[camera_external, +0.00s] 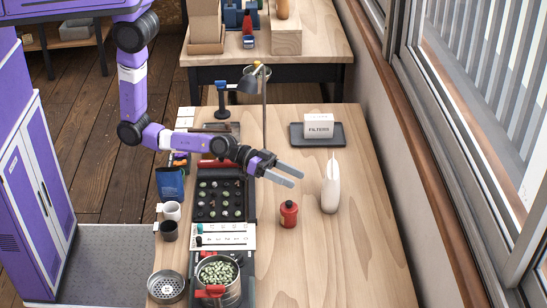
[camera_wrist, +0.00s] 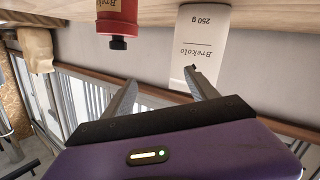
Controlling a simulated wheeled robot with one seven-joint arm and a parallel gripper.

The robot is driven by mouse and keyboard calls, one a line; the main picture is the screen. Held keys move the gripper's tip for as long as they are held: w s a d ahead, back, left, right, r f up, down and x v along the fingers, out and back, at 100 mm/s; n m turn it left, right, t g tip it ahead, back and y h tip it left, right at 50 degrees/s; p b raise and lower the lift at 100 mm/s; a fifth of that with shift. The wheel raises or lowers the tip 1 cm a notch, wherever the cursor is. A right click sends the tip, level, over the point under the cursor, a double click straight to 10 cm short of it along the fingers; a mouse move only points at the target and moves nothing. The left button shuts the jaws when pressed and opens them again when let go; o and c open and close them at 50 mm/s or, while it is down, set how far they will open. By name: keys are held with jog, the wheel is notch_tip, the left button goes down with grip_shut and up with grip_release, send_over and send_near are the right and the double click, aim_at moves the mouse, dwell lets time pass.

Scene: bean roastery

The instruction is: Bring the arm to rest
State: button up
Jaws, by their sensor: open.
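My purple arm reaches in from the left in the external view, over the wooden table (camera_external: 340,255). My gripper (camera_external: 292,175) is open and empty, with its two grey fingers pointing right above the table, behind a small red canister (camera_external: 289,215) and to the left of a white bag (camera_external: 330,190). In the wrist view my gripper (camera_wrist: 165,88) also shows apart fingers with nothing between them. There the picture is upside down, with the red canister (camera_wrist: 116,18) and the white bag labelled Brekolo 250 g (camera_wrist: 198,45) beyond the fingertips.
A box marked FILTERS (camera_external: 319,125) sits on a dark tray. A lamp (camera_external: 250,82) stands behind. The table's front right is clear.

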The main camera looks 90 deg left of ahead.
jog(key=s+a+r+n+y+p, duration=0.2)
jog(key=s+a+y+p, duration=0.1)
jog(key=s+a, duration=0.7)
jog(key=s+a+r+y+p, duration=0.35)
jog(key=s+a+r, duration=0.25)
jog(key=s+r, duration=0.35)
jog(key=s+a+r+y+p, duration=0.2)
jog(key=s+a+r+p, duration=0.3)
jog(key=s+a+r, duration=0.45)
notch_tip(320, 180, down, 6)
jog(key=s+d+b, duration=0.2)
jog(key=b, duration=0.2)
jog(key=shift+d+r+t, duration=0.2)
jog(key=shift+d+t, duration=0.2)
jog(key=shift+h, duration=0.25)
